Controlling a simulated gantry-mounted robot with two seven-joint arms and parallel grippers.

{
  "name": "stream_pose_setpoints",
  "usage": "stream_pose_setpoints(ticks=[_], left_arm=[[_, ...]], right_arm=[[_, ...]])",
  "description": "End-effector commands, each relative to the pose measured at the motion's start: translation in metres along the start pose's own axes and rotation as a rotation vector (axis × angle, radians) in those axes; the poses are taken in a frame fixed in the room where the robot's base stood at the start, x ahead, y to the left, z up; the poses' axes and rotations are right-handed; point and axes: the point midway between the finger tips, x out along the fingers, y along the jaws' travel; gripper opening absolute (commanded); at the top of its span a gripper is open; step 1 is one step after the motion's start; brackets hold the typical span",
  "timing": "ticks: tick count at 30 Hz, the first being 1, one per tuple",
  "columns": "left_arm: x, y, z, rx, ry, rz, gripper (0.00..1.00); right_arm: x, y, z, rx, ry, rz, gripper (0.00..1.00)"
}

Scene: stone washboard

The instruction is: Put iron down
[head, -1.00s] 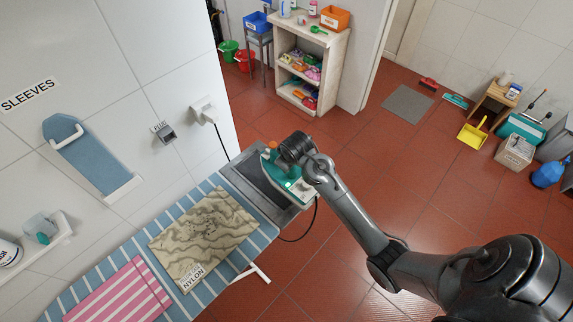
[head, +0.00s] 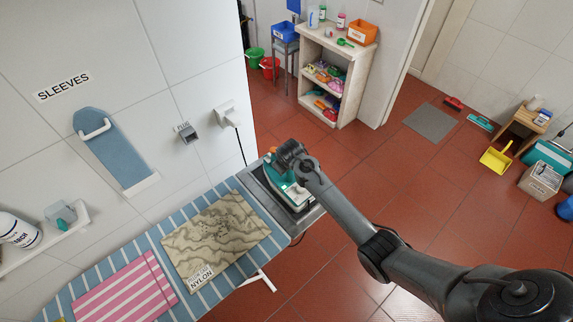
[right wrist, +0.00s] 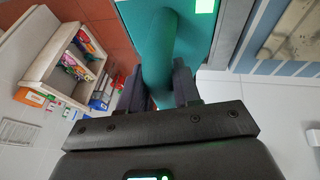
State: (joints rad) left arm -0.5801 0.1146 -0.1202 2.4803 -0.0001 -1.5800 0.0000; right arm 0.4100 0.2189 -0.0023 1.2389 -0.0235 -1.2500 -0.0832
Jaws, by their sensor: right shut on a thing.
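The teal and white iron (head: 290,193) is at the far end of the ironing board, over the dark grey metal iron rest (head: 308,217). I cannot tell whether its sole touches the rest. My right gripper (head: 276,160) comes in from the right, and its arm hides part of the iron. In the right wrist view its two dark fingers (right wrist: 158,92) are closed around the iron's teal handle (right wrist: 160,50). My left gripper is not in view.
A wall socket with a cord (head: 228,117) is close by on the left wall. A shelf (head: 335,60) stands behind. Red floor is open to the right.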

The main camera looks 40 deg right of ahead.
Motion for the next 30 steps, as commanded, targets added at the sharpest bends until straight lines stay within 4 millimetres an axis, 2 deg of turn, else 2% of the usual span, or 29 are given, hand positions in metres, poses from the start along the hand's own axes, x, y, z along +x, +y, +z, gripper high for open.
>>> stream_pose_setpoints(ticks=[8,22,23,27,30], left_arm=[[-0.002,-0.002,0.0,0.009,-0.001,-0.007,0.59],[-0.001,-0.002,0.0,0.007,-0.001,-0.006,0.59],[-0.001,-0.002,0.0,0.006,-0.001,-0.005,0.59],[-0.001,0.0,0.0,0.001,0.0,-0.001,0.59],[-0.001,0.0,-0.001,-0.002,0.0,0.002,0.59]], right_arm=[[0.022,-0.005,0.007,0.001,0.006,0.001,0.0],[0.026,-0.006,0.009,0.001,0.007,0.002,0.0],[0.029,-0.008,0.013,-0.001,-0.001,0.0,0.34],[0.029,-0.008,0.013,-0.001,-0.001,0.0,0.55],[0.029,-0.008,0.013,-0.001,-0.001,0.0,0.58]])
